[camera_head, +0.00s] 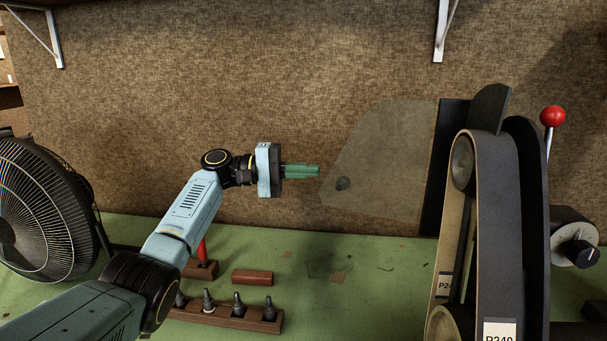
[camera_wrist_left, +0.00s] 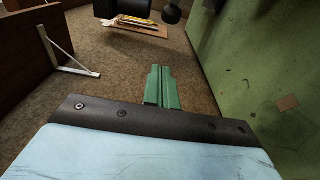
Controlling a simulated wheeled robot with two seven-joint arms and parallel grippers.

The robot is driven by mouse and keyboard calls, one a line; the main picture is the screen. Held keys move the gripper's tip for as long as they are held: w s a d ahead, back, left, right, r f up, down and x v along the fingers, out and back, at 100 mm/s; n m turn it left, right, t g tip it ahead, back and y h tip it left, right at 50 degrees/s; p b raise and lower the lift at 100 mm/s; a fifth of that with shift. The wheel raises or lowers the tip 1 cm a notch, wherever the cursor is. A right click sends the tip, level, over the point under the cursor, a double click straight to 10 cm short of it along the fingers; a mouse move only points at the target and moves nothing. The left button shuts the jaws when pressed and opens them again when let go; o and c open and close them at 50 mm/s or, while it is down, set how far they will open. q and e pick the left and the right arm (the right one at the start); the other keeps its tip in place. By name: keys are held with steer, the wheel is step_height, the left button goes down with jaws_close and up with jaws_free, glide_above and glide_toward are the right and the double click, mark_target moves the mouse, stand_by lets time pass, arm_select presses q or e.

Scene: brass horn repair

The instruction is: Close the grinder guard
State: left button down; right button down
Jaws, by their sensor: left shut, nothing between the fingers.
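My left gripper (camera_head: 318,171) has green fingers, shut and empty, pointing right. The fingers also show in the left wrist view (camera_wrist_left: 162,82), where I cannot make out the guard. My right gripper is not in view.
A black fan (camera_head: 45,210) stands at the left. A wooden rack (camera_head: 225,316) with several dark-tipped pieces and a brown block (camera_head: 252,277) lie on the green bench (camera_head: 350,300). A red-knobbed lever (camera_head: 552,117) rises behind the grinder. The bench below the guard is mostly clear.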

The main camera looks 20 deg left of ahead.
arm_select(q)
steer(key=s+d+p, duration=0.1)
steer(key=d, duration=0.5)
steer(key=shift+s+d+p, duration=0.15)
steer(key=shift+s+p, duration=0.1)
steer(key=shift+p, duration=0.1)
stand_by(0.4)
